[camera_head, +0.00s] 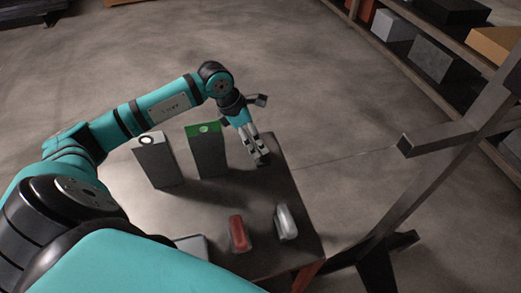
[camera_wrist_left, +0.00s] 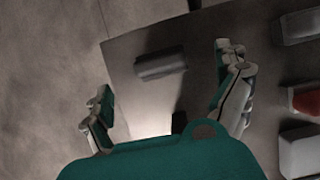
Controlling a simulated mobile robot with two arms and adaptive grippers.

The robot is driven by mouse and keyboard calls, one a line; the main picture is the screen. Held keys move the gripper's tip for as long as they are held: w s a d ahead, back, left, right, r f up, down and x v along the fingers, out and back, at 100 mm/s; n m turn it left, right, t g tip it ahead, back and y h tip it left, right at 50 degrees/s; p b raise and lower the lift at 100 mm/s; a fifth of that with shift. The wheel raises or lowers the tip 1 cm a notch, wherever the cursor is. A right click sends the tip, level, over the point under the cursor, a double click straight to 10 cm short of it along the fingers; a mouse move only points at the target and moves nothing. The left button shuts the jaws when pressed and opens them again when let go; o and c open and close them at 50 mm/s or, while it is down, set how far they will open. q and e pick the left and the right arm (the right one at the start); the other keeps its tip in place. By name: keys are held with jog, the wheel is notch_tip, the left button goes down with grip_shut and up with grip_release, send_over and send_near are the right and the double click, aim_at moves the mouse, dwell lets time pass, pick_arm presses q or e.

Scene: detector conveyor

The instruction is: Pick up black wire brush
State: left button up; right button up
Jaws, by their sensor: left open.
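A dark grey, block-like object, which looks like the black wire brush (camera_wrist_left: 160,64), lies on the table (camera_wrist_left: 135,39) in the left wrist view. My left gripper (camera_wrist_left: 165,78) is open, with one finger to the lower left of the brush and the other to its right. The fingers appear apart from it and nothing is between them in their grip. In the head view my left gripper (camera_head: 257,150) points down over the far right part of the table. There I cannot tell the brush from the dark fingertips. My right gripper is not in view.
A grey box with a black ring (camera_head: 158,160) and a green-topped box (camera_head: 206,150) stand left of the gripper. A red item (camera_head: 240,234) and a silver item (camera_head: 286,222) are nearer on the table. A metal frame (camera_head: 440,140) and shelves stand at right.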

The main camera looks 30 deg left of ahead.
aim_at(264, 160)
pick_arm(q)
jog(key=shift+w+d+f, duration=0.15)
jog(key=shift+f, duration=0.3)
jog(key=shift+w+d+f+p, duration=0.1)
jog(key=shift+f+p, duration=0.25)
jog(key=shift+p, duration=0.1)
jog(key=p+x, duration=0.1)
jog(key=x, duration=0.2)
jog(key=shift+w+f, duration=0.15)
jog(key=shift+f, duration=0.15)
jog(key=shift+w+f, duration=0.1)
jog(key=shift+f, duration=0.3)
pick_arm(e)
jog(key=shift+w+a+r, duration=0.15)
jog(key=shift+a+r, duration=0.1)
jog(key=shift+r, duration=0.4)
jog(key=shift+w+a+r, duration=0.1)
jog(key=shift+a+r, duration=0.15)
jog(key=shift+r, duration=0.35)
